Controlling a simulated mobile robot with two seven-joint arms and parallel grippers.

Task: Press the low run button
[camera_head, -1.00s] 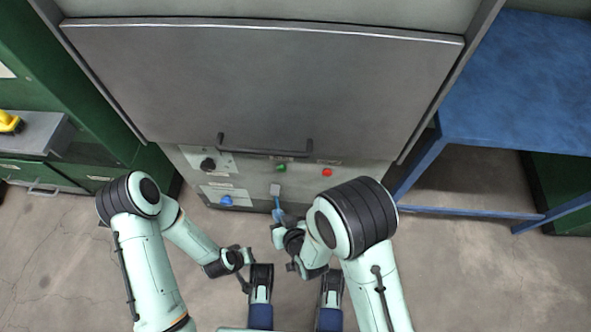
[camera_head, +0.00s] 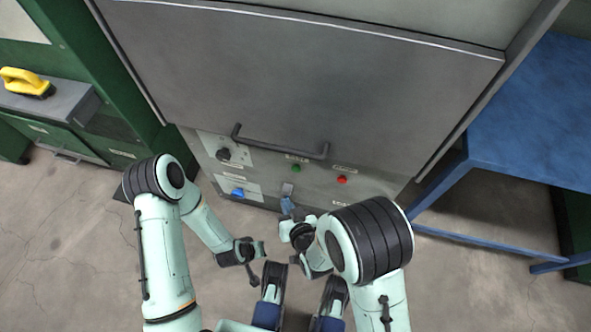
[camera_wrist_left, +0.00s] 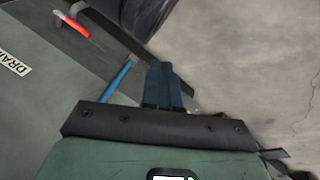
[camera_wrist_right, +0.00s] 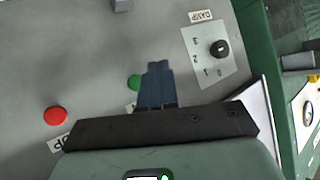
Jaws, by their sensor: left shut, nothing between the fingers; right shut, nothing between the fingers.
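A round green button (camera_head: 296,168) sits on the grey machine's front panel under the long black handle; its label is too small to read. A red button (camera_head: 342,180) is to its right. In the right wrist view the green button (camera_wrist_right: 134,82) is partly hidden behind my fingers, and the red button (camera_wrist_right: 55,116) shows at left with a partly covered label. My right gripper (camera_head: 286,203) is shut and empty in front of the panel, below the green button; contact cannot be told. My left gripper (camera_head: 254,278) is shut, empty and lower, over the floor.
A grey block (camera_head: 288,188) sticks out below the green button. A black dial (camera_head: 223,154), labelled DAMP in the right wrist view, and a blue knob (camera_head: 237,192) are left. A blue table (camera_head: 530,110) stands right. A yellow-handled brush (camera_head: 28,80) lies on the left cabinet.

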